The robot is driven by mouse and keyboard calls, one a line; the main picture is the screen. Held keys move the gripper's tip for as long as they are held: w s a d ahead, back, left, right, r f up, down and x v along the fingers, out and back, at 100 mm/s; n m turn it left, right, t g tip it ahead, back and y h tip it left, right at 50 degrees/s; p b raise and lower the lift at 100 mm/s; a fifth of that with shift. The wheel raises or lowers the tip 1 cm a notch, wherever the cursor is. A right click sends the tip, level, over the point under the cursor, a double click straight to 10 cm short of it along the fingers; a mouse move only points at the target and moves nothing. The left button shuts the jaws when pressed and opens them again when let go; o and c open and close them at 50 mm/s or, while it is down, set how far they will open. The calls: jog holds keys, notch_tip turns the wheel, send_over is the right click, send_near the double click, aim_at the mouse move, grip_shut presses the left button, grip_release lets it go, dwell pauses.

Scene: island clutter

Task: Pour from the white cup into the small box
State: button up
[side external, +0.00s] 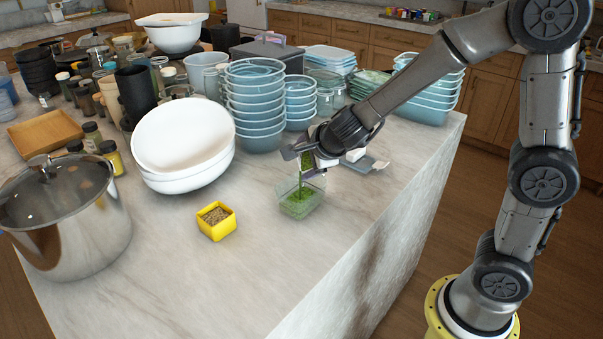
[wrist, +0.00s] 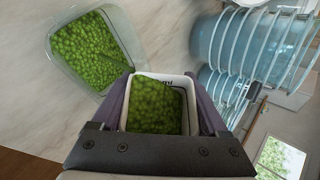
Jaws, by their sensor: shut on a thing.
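My gripper (side external: 312,152) is shut on the white cup (wrist: 188,100), which is tilted over the small clear box (side external: 317,202). The cup sits between both fingers (wrist: 162,100) in the wrist view and has green pea-like pieces (wrist: 152,108) inside. A thin green stream (side external: 302,178) falls from the cup into the box. The box stands on the counter below the gripper and holds green pieces; it also shows at upper left in the wrist view (wrist: 58,75). In the side view the gripper hides most of the cup.
A small yellow box (side external: 216,234) with brown grains stands left of the clear box. White bowls (side external: 183,140), stacked blue containers (side external: 257,105) and a large lidded pot (side external: 68,225) crowd the counter (side external: 250,290). A grey flat item (side external: 367,165) lies behind the gripper. The front counter is clear.

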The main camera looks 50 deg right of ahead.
jog(key=shift+r+h, duration=0.1)
jog(key=shift+h, duration=0.2)
jog(key=shift+a, duration=0.1)
jog(key=shift+r+n+h, duration=0.15)
jog(key=shift+n+h, duration=0.35)
jog(key=shift+h, duration=0.1)
jog(key=shift+a, duration=0.1)
jog(key=shift+a+r+n+h, duration=0.1)
jog(key=shift+r+n+h, duration=0.15)
jog(key=shift+h, duration=0.45)
jog(key=shift+a+r+n+h, duration=0.1)
jog(key=shift+a+n+h, duration=0.05)
jog(key=shift+n+h, duration=0.4)
